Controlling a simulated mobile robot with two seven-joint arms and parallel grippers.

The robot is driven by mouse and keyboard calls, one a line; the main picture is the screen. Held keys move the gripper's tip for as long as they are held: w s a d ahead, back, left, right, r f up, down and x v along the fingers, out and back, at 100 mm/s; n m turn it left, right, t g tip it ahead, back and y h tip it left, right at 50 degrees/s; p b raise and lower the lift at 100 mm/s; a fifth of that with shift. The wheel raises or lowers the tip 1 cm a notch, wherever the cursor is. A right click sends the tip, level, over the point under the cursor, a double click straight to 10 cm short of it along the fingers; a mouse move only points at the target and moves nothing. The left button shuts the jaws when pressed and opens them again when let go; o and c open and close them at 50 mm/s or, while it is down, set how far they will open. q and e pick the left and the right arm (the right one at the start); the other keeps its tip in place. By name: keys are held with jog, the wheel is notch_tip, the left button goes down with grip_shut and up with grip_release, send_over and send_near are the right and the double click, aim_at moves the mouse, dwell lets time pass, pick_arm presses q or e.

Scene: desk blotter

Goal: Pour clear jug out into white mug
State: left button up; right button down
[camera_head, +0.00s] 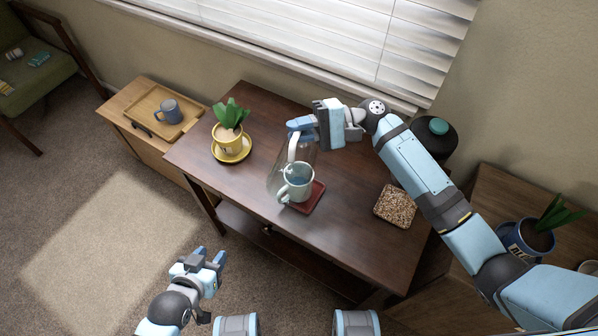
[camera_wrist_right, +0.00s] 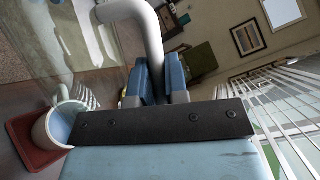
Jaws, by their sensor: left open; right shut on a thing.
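The clear jug (camera_head: 276,175) is see-through glass with a white handle (camera_head: 293,147). My right gripper (camera_head: 302,124) is shut on that handle. In the right wrist view the white handle (camera_wrist_right: 150,30) runs down between the two blue fingers (camera_wrist_right: 160,82), and the glass fills the upper left. The jug is beside and partly behind the white mug (camera_head: 297,188); its exact tilt is hard to tell. The mug stands upright on a red coaster (camera_head: 312,199), and its inside looks bluish. It also shows in the right wrist view (camera_wrist_right: 62,122). My left gripper (camera_head: 208,262) is open and empty, off the table's front.
A yellow pot with a plant (camera_head: 229,138) stands on a yellow saucer at the left of the dark table (camera_head: 345,240). A speckled square mat (camera_head: 396,206) lies at the right. A blue mug (camera_head: 168,111) sits on a wooden tray further left. Window blinds hang behind the table.

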jog(key=shift+w, duration=0.25)
jog(key=shift+w+d+f+m, duration=0.1)
jog(key=shift+w+d+m, duration=0.05)
jog(key=shift+w+m, duration=0.3)
dwell(0.5)
jog(key=shift+w+d+m+y, duration=0.1)
jog(key=shift+w+m+y, duration=0.15)
jog(key=shift+y, duration=0.05)
jog(key=shift+w+f+m, duration=0.1)
jog(key=shift+w+m, duration=0.2)
jog(key=shift+w, duration=0.05)
dwell(0.6)
jog(key=shift+w+d+f, duration=0.1)
jog(key=shift+w+d, duration=0.05)
jog(key=shift+w, duration=0.05)
jog(key=shift+w+f+m+y, duration=0.1)
jog(key=shift+w+m+y, duration=0.2)
jog(key=shift+m, duration=0.1)
dwell(0.5)
jog(key=shift+w+d+f+m, duration=0.1)
jog(key=shift+w+d+m, duration=0.05)
jog(key=shift+w+m, duration=0.15)
dwell(0.5)
jog(key=shift+w, duration=0.15)
dwell(0.3)
dwell(0.7)
